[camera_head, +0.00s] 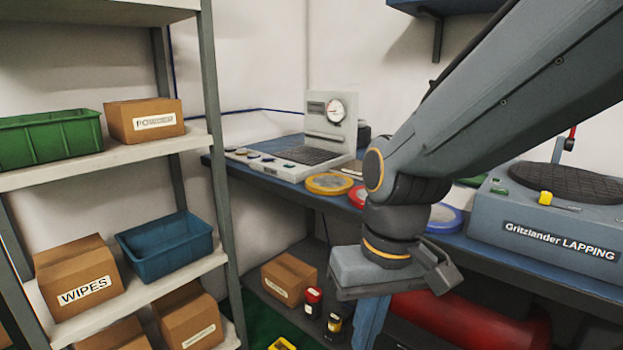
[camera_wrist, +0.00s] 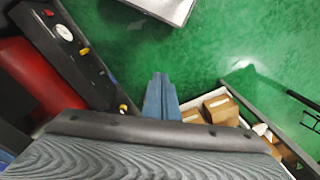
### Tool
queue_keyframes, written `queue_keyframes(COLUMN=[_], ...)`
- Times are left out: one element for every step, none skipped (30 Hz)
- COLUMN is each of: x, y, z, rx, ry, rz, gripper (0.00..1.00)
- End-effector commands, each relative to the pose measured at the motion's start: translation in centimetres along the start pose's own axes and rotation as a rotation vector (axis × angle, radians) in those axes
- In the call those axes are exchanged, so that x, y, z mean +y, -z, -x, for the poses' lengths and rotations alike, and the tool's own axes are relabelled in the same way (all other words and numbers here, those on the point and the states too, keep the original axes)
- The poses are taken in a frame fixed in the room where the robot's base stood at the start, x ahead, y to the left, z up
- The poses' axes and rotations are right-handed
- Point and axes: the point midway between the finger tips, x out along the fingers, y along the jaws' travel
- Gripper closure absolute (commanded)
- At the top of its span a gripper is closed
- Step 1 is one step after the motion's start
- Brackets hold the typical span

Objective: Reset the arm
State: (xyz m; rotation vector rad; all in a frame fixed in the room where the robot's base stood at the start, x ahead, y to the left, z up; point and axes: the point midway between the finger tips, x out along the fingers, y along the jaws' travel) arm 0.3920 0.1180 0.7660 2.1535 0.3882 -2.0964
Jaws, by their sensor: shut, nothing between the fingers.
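My arm reaches in from the upper right in the head view and bends down at its wrist.
A grey shelf (camera_head: 215,160) with boxes and bins stands at the left. A lapping machine (camera_head: 550,215) and coloured round trays, including a yellow one (camera_head: 330,184), are on the bench. A red tank (camera_head: 470,318) lies below. Green floor (camera_wrist: 205,65) shows in the wrist view.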

Motion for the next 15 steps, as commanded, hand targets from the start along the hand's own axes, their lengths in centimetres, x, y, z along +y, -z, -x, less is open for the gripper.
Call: queue_keyframes(x=[0.4,0.6,0.9,1.1,1.3,1.4,1.5,1.6,1.7,1.9,2.0,2.1,2.2,2.4,2.6], y=[-0.9,-1.4,-2.0,-2.5,-3.0,-2.9,-2.8,-2.8,-2.8,-2.8,-2.8,-2.7,-2.7,-2.7,-2.7], z=[0.3,0.4,0.5,0.6,0.7,1.2,1.4,1.6,1.9,2.1,2.3,2.6,2.8,3.0,3.4], rx=[-0.005,-0.011,-0.016,-0.022,-0.027,-0.029,-0.029,-0.029,-0.028,-0.028,-0.028,-0.028,-0.028,-0.028,-0.027], ry=[-0.013,-0.02,-0.031,-0.038,-0.046,-0.046,-0.047,-0.048,-0.049,-0.05,-0.051,-0.052,-0.053,-0.054,-0.055], rz=[0.008,0.011,0.017,0.02,0.023,0.013,0.008,0.003,-0.003,-0.007,-0.012,-0.018,-0.023,-0.029,-0.036], gripper=[1.0,1.0,1.0,1.0,1.0,1.0,1.0,1.0,1.0,1.0,1.0,1.0,1.0,1.0,1.0])
